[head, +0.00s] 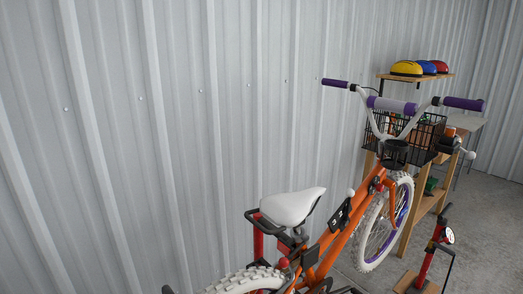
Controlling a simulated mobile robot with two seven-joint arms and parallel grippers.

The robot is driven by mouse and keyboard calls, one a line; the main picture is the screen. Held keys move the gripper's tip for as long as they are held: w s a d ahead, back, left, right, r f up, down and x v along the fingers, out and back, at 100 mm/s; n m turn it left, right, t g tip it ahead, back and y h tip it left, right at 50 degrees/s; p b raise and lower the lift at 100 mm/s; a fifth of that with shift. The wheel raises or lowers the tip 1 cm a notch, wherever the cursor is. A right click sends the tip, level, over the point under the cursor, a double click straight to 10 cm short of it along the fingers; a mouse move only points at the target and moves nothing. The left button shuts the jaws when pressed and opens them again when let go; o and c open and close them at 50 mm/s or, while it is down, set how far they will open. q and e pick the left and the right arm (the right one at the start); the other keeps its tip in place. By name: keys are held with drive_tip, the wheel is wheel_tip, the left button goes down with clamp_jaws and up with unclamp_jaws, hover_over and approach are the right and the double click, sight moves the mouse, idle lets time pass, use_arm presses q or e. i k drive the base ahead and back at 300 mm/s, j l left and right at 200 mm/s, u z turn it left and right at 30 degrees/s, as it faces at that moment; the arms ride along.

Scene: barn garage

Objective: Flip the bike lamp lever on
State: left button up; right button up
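An orange bike (343,243) with a white saddle (291,206) and purple grips stands beside the corrugated wall, its front end to the right. A dark round fitting (394,152) sits below the handlebars (392,104), in front of a black wire basket (425,136). I cannot tell whether this fitting is the bike lamp. No lamp lever can be made out at this distance. Neither of my grippers shows in the head view.
A wooden shelf unit (415,223) stands behind the front wheel, with yellow (406,68), blue (427,67) and red (440,66) helmets on its top board. A red floor pump (431,255) stands right of the bike. Concrete floor (490,240) is open at the right.

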sight(471, 155)
drive_tip(key=z, duration=1.35)
drive_tip(key=i+l+z, duration=0.1)
drive_tip(key=i+z, duration=0.15)
drive_tip(key=i, duration=2.85)
